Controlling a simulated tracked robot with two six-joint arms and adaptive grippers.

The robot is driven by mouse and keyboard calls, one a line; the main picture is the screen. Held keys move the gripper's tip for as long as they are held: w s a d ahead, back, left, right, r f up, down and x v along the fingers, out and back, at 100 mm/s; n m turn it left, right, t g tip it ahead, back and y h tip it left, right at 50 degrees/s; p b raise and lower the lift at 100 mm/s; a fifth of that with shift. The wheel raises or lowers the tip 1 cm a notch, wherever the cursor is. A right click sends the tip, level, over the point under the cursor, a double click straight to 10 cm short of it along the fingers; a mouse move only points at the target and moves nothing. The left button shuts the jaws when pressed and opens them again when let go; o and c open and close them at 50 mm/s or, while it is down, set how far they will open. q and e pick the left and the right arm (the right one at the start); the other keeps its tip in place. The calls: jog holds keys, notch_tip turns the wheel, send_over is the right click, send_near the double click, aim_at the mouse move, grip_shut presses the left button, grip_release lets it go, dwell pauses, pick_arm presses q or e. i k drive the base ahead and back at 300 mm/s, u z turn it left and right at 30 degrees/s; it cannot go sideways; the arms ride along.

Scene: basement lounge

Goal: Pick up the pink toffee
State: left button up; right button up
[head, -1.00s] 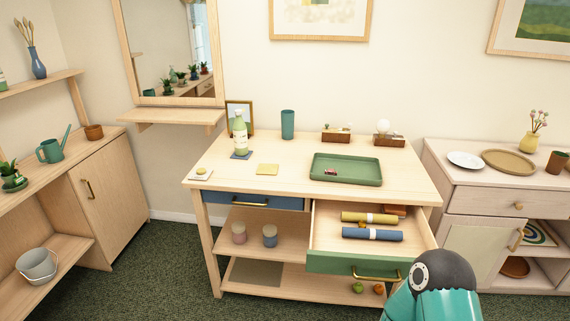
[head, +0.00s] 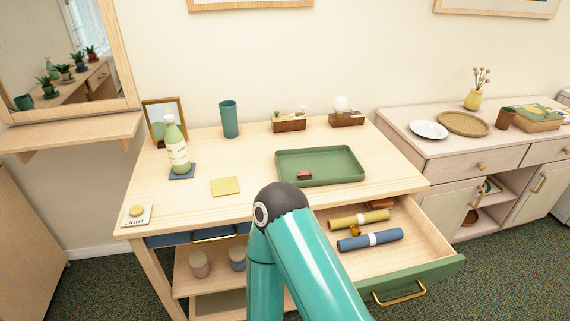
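A small pink and dark red piece (head: 305,175), perhaps the pink toffee, lies in the front left part of the green tray (head: 352,178) on the wooden table. It is too small to tell its exact shape. A teal arm link of mine with a dark joint rises from the bottom in front of the table and covers part of its front edge. Neither gripper shows.
The table's drawer (head: 440,262) stands open, holding a yellow roll (head: 360,220), a blue roll (head: 370,240) and small items. A bottle (head: 176,150), a teal cup (head: 229,119) and a yellow square (head: 226,186) stand or lie on the tabletop. Free tabletop surrounds the tray.

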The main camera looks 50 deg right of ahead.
aim_at(304, 175)
jog(key=z, duration=0.3)
jog(key=i, duration=0.85)
jog(key=z, duration=0.55)
jog(key=k, duration=0.85)
jog(key=z, duration=0.2)
jog(key=i, duration=0.75)
jog(key=u, duration=0.05)
